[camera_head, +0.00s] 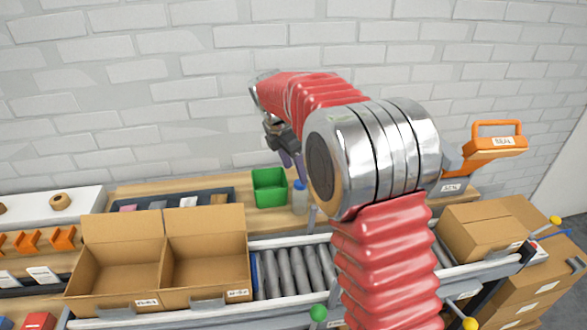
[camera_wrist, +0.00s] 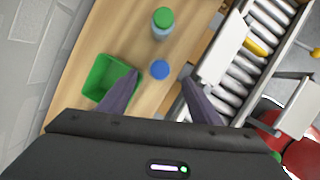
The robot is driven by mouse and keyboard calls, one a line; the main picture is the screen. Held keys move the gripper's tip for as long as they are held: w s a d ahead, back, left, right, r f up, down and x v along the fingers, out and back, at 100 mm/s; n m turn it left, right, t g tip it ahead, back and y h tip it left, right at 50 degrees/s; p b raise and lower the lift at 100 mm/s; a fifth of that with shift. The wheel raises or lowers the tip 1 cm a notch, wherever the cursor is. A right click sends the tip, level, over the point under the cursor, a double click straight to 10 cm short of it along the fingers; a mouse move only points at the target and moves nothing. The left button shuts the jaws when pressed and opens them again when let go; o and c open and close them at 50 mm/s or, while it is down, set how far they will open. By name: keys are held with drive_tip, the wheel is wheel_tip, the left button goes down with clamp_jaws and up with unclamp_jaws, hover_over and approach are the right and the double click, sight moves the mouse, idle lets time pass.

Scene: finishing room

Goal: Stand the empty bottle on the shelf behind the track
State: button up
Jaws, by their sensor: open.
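A pale, see-through bottle with a blue cap (camera_head: 299,197) stands upright on the wooden shelf (camera_head: 222,226) behind the roller track, just right of a green bin (camera_head: 269,188). In the wrist view its blue cap (camera_wrist: 160,69) shows from above, between my fingertips. My gripper (camera_head: 291,160) is open and empty above the bottle, its fingers apart and pointing down. A second bottle, with a green cap (camera_wrist: 162,19), stands on the shelf in the wrist view; I cannot make it out in the head view. I cannot tell which bottle is empty.
The roller track (camera_head: 292,270) runs in front of the shelf, with an open divided carton (camera_head: 121,270) at left and a closed carton (camera_head: 482,226) at right. An orange-handled tool (camera_head: 496,147) is at right. A dark tray (camera_head: 150,203) lies left of the bin. The brick wall is close behind.

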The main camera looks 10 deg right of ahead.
drive_tip(key=s+d+r+m+t+y, duration=0.1)
drive_tip(key=s+r+m, duration=0.4)
drive_tip(key=s, duration=0.4)
drive_tip(key=s+d+r+m+t+y, duration=0.1)
drive_tip(key=s+r+m, duration=0.45)
drive_tip(key=s, duration=0.35)
drive_tip(key=s+f+m+t, duration=0.1)
drive_tip(key=s+f+m, duration=0.1)
drive_tip(key=s+m, duration=0.4)
drive_tip(key=s+f+m+t, duration=0.1)
drive_tip(key=s+f+m, duration=0.1)
drive_tip(key=s+m, duration=0.4)
drive_tip(key=s, duration=0.5)
drive_tip(key=shift+s+f+y, duration=0.2)
drive_tip(key=shift+f+y, duration=0.05)
drive_tip(key=shift+y, duration=0.15)
